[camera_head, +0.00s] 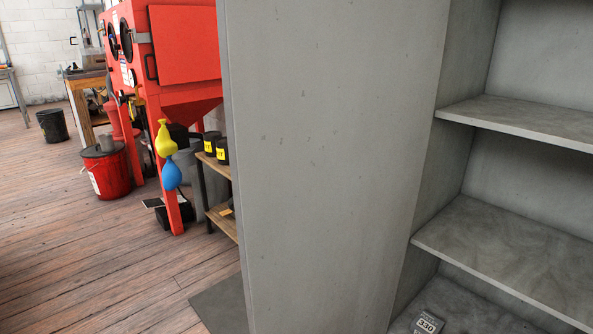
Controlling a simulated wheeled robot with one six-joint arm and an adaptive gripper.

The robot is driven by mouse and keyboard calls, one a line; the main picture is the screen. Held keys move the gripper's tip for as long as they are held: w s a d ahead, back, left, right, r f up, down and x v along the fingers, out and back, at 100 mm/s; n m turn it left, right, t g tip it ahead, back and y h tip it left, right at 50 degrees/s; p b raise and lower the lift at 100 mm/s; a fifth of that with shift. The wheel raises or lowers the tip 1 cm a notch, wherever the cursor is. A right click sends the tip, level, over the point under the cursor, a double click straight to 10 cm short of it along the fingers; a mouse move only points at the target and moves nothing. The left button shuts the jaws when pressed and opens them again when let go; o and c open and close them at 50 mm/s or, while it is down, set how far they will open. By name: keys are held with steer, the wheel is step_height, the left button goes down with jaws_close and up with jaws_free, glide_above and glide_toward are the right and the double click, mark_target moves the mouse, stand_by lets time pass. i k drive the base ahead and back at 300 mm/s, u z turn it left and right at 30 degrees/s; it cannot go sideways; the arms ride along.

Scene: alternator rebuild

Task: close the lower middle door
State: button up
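A tall grey panel (325,165), which looks like an open cabinet door, fills the middle of the view. It stands out from the left side of an open grey cabinet (545,60), and its left edge faces the room. The top and bottom of the panel are cut off, and no handle shows on it. I cannot tell whether it is the lower middle door. My gripper is not in view.
The cabinet has an upper shelf (530,122) and a lower shelf (510,255); a small dark labelled box (428,322) lies below. Behind the panel's left edge stand a red cabinet machine (185,50), a wooden rack (216,166) and a red bucket (107,172). Wooden floor (60,270) at left is clear.

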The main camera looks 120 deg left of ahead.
mark_target(329, 105)
steer(key=k, duration=1.6)
steer(key=u, duration=1.35)
